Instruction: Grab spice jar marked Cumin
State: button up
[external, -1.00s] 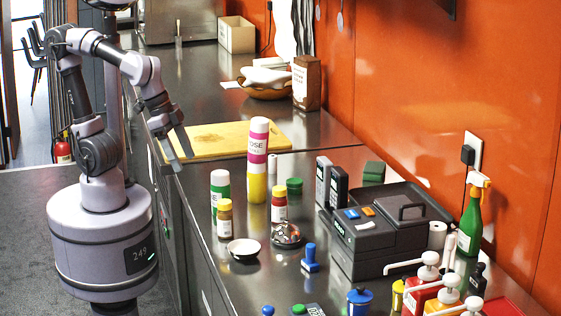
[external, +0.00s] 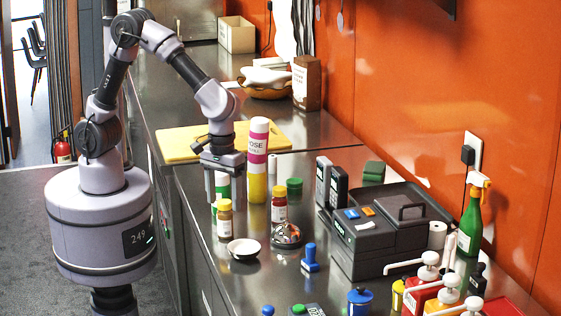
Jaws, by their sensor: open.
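Several small jars stand on the steel counter, and their labels are too small to read, so I cannot tell which one is Cumin. A brown jar with a yellowish lid (external: 225,221) stands near the front edge. A white jar with a green band (external: 222,183) stands behind it, partly hidden by my gripper.
A tall pink and yellow bottle (external: 258,165) stands close to the right of my gripper. A small white bowl (external: 243,249), a round metal item (external: 287,236) and a blue stamp (external: 310,258) lie in front. A yellow cutting board (external: 180,146) lies behind. A dark machine (external: 375,245) stands right.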

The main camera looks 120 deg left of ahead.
aim_at(225, 213)
notch_tip(225, 213, down, 5)
jog(key=b, duration=0.2)
jog(key=shift+b, duration=0.4)
jog(key=shift+r, duration=0.15)
grip_shut()
